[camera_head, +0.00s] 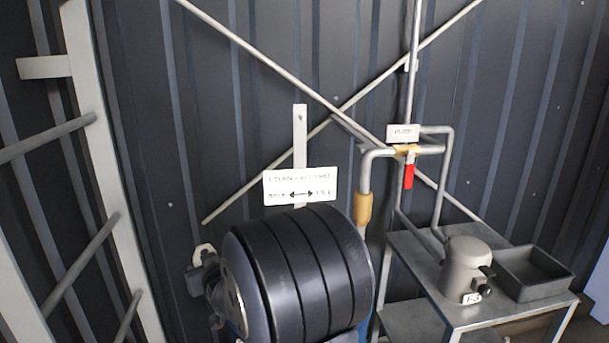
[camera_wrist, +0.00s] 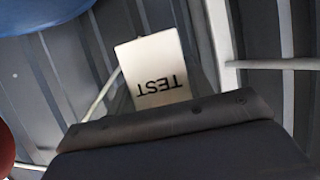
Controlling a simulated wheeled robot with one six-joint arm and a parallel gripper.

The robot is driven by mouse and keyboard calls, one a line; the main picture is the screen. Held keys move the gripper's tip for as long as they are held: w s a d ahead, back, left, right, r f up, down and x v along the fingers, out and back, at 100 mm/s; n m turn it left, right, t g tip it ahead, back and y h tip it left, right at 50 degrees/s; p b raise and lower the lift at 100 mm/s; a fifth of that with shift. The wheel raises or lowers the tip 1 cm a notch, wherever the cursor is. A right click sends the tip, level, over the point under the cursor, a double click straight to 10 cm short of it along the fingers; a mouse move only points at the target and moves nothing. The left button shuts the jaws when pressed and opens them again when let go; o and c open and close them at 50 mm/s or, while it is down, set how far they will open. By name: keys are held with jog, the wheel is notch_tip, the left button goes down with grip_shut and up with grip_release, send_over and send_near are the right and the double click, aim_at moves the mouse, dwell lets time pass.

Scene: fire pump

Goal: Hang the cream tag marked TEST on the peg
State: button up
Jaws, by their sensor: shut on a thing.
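The cream tag (camera_wrist: 155,72) shows in the wrist view, with TEST in black letters upside down to the camera. My gripper (camera_wrist: 165,115) is dark and fills the bottom of the wrist view. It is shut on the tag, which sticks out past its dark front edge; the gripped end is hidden. I cannot pick out my gripper or the tag for sure in the head view. I cannot make out a peg clearly in either view.
A black ribbed drum (camera_head: 300,275) stands front centre before a sign (camera_head: 300,186). Pipes with a red-handled valve (camera_head: 409,174) rise right of it. A metal table (camera_head: 425,262) holds a grey canister (camera_head: 467,268) and an open tray (camera_head: 535,273). Diagonal braces cross the dark wall.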

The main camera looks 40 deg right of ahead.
jog(key=s+d+r+m+h, duration=0.2)
jog(key=d+r, duration=0.3)
jog(key=r, duration=0.5)
jog(key=m+g+h+p, duration=0.3)
jog(key=m+g+h, duration=0.1)
jog(key=m+h, duration=0.2)
send_near(303, 143)
notch_tip(303, 143, down, 2)
jog(key=s+d, duration=0.1)
jog(key=s, duration=0.1)
jog(key=shift+w+d+f+p, duration=0.15)
jog(key=shift+w+d+p, duration=0.45)
jog(key=shift+w, duration=0.45)
jog(key=shift+w+d+f+p, duration=0.15)
jog(key=shift+w+d+p, duration=0.2)
jog(key=shift+w+d, duration=0.6)
jog(key=shift+w+d+f+p, duration=0.2)
jog(key=shift+w+d+p, duration=0.3)
jog(key=shift+w, duration=0.7)
jog(key=shift+w+d+f+b, duration=0.2)
jog(key=shift+w+b, duration=0.1)
jog(key=shift+w, duration=0.05)
jog(key=shift+w+d, duration=0.15)
jog(key=shift+w, duration=0.1)
jog(key=o, duration=1)
